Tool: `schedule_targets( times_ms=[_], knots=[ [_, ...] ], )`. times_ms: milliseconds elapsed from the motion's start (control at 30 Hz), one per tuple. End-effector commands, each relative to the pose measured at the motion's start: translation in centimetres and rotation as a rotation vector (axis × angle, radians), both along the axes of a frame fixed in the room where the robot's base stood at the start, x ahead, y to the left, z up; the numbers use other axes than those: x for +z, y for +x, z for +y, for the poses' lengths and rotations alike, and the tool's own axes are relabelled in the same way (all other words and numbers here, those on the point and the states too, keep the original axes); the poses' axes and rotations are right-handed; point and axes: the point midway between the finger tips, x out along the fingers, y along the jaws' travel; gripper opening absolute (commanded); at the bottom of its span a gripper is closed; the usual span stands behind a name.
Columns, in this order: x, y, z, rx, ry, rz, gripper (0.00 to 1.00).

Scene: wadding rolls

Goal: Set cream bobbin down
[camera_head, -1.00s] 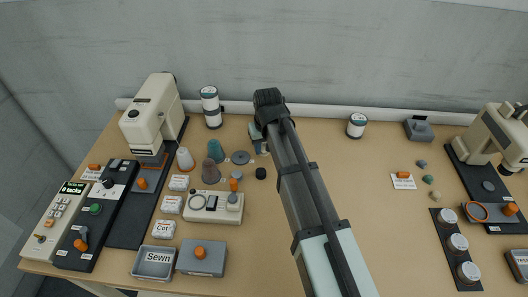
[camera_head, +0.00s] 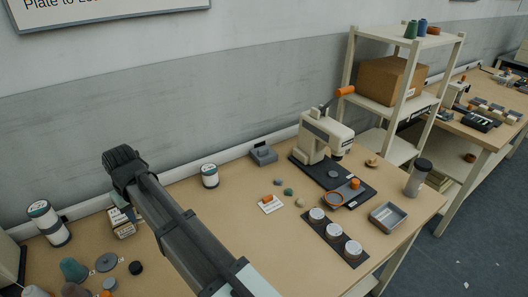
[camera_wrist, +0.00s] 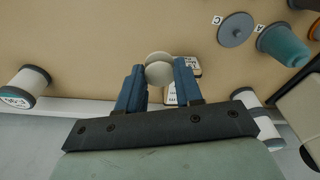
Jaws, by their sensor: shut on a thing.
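The cream bobbin (camera_wrist: 159,68) shows in the wrist view as a pale round piece between the two blue fingers of my gripper (camera_wrist: 160,78). My gripper is shut on it. A white printed piece (camera_head: 123,224) shows just below the wrist there.
White thread spools stand left (camera_head: 49,222) and right (camera_head: 210,177) of my wrist.

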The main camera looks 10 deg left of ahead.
Motion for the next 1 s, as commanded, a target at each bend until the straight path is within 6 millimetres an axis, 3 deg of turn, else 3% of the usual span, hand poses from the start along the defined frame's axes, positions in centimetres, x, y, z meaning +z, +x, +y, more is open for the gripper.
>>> schedule_targets(
  times_ms=[100, 667, 1000],
  knots=[
    [0.1, 3.8, -2.5, -0.061, 0.002, -0.001, 0.07],
    [1.4, 21.1, -13.9, -0.327, 0.008, -0.007, 0.07],
    [2.9, 32.4, -22.1, -0.492, 0.005, -0.019, 0.07]
  ],
)
